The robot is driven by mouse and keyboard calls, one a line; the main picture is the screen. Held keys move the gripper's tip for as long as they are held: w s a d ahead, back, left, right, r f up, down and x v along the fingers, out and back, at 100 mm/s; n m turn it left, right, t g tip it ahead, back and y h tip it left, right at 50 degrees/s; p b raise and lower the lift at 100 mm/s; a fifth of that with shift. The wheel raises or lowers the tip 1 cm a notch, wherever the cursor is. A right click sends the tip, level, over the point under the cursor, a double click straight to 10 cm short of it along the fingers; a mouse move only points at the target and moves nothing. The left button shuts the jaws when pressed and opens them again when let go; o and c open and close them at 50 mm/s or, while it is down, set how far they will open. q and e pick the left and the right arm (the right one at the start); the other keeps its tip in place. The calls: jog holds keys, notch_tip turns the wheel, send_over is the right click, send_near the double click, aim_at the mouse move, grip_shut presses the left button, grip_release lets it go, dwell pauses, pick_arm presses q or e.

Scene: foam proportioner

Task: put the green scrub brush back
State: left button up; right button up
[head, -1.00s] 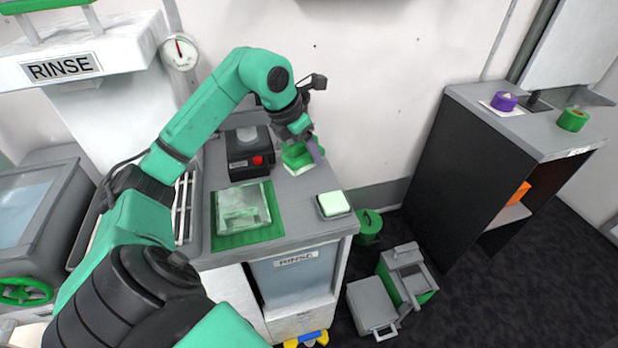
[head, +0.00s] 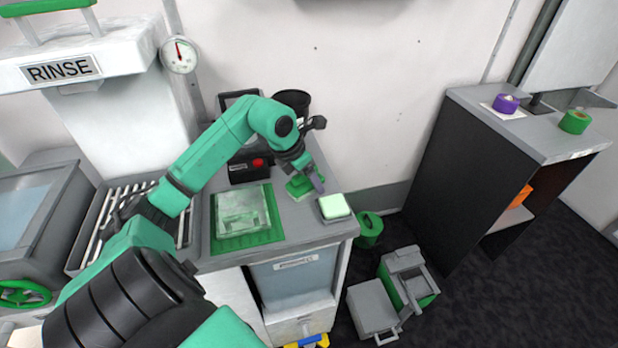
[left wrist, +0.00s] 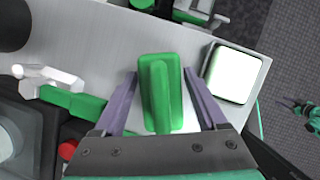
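The green scrub brush (head: 298,187) is at my left gripper, over the right part of the grey counter (head: 318,177), with something pale just below it. In the left wrist view the brush (left wrist: 160,95) has a raised ridge and lies between the two purple fingers of my left gripper (left wrist: 160,74). My right gripper is not in view.
A white-topped pad (head: 334,206) lies close to the brush at the counter's right edge. A green tray (head: 262,238) with a clear box is to the left. Behind stand a black box with a red button (head: 258,162) and a black canister (head: 292,98).

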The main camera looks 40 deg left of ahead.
pick_arm(q)
jog(key=shift+r, duration=0.3)
jog(key=b+v, duration=0.1)
jog(key=v, duration=1)
jog(key=shift+s+r, duration=0.25)
jog(key=shift+r, duration=0.05)
